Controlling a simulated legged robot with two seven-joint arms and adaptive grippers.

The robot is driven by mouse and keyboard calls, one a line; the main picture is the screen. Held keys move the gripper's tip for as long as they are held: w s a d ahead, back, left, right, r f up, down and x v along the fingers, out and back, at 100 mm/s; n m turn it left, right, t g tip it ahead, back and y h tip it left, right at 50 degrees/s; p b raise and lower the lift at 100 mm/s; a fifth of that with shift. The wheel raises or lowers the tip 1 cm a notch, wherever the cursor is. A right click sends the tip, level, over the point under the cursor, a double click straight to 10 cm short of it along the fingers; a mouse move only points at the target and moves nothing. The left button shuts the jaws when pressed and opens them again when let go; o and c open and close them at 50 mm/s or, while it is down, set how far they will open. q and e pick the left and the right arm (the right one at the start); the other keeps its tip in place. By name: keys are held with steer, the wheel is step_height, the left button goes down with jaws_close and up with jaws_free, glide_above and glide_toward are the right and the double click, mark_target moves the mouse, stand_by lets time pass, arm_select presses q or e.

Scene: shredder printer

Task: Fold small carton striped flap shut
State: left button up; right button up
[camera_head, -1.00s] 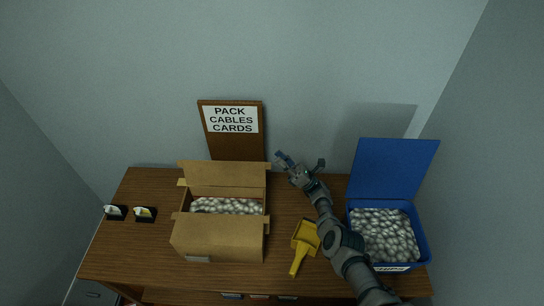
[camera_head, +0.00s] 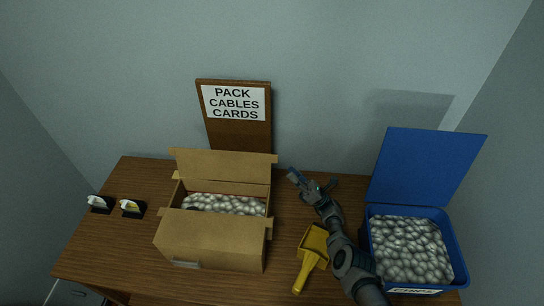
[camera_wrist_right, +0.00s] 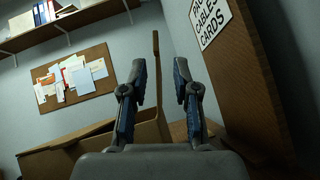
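A brown carton (camera_head: 212,240) stands open on the table, left of centre, filled with pale grey packing pieces (camera_head: 225,204). Its far flap (camera_head: 222,164) stands up and its near flap is folded outward. Small side flaps show at the ends, but I cannot make out stripes on any flap. My right gripper (camera_head: 312,179) is open and empty, just right of the carton and apart from it. In the right wrist view the open fingers (camera_wrist_right: 160,66) point past the carton (camera_wrist_right: 92,150), which lies beyond and to the left. My left gripper is not in view.
A blue lidded bin (camera_head: 458,262) of packing pieces stands at the right. A yellow scoop (camera_head: 312,252) lies between it and the carton. A sign board (camera_head: 240,135) stands behind the carton. Two small black holders (camera_head: 101,205) sit at the left.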

mark_target(274, 156)
steer(key=p+x, duration=0.1)
steer(key=x, duration=0.9)
steer(key=shift+s+a+r, duration=0.1)
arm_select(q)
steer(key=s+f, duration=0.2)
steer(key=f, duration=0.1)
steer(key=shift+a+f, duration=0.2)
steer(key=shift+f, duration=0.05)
arm_select(e)
steer(key=shift+x, duration=0.8)
jaws_close()
